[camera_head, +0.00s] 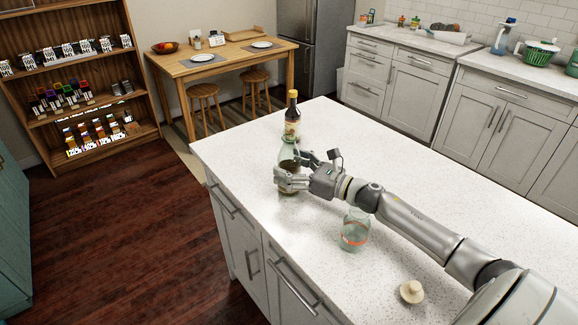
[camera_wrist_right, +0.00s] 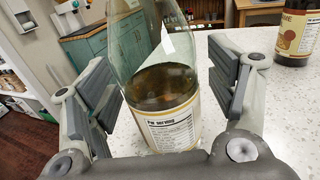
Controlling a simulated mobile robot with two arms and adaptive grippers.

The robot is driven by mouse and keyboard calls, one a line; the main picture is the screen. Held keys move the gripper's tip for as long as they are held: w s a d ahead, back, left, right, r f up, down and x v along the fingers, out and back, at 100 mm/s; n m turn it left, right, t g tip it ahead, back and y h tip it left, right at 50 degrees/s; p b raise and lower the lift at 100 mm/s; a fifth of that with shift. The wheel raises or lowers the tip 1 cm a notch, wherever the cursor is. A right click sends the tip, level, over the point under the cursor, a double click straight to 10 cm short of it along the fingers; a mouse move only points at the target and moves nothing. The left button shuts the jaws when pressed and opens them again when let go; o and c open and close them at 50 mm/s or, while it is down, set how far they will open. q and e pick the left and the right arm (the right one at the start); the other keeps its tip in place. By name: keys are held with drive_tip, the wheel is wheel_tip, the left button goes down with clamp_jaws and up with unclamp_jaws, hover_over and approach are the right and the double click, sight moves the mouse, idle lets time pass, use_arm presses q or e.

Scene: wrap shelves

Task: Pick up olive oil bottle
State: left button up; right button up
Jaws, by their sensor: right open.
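A clear greenish glass bottle (camera_head: 287,150) stands upright on the white speckled counter. I take it for the olive oil bottle; its name is not readable. My right gripper (camera_head: 291,169) reaches in from the right, its fingers around the bottle's lower part. In the right wrist view the bottle (camera_wrist_right: 166,95) stands between the open fingers of the gripper (camera_wrist_right: 168,92), with dark liquid low inside and a white printed label. Gaps show beside it, wider on the right. Its top is cut off there. My left gripper is not in view.
A dark bottle with a yellow cap (camera_head: 292,118) stands just behind; it also shows in the wrist view (camera_wrist_right: 295,35). A glass jar (camera_head: 355,231) stands below my right forearm, and a pale lid (camera_head: 411,292) lies nearer.

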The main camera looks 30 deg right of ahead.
drive_tip(key=shift+w+a, duration=0.15)
drive_tip(key=shift+w, duration=0.05)
drive_tip(key=c, duration=1.4)
drive_tip(key=shift+r, duration=0.1)
drive_tip(key=shift+c, duration=0.4)
drive_tip(key=shift+r, duration=0.2)
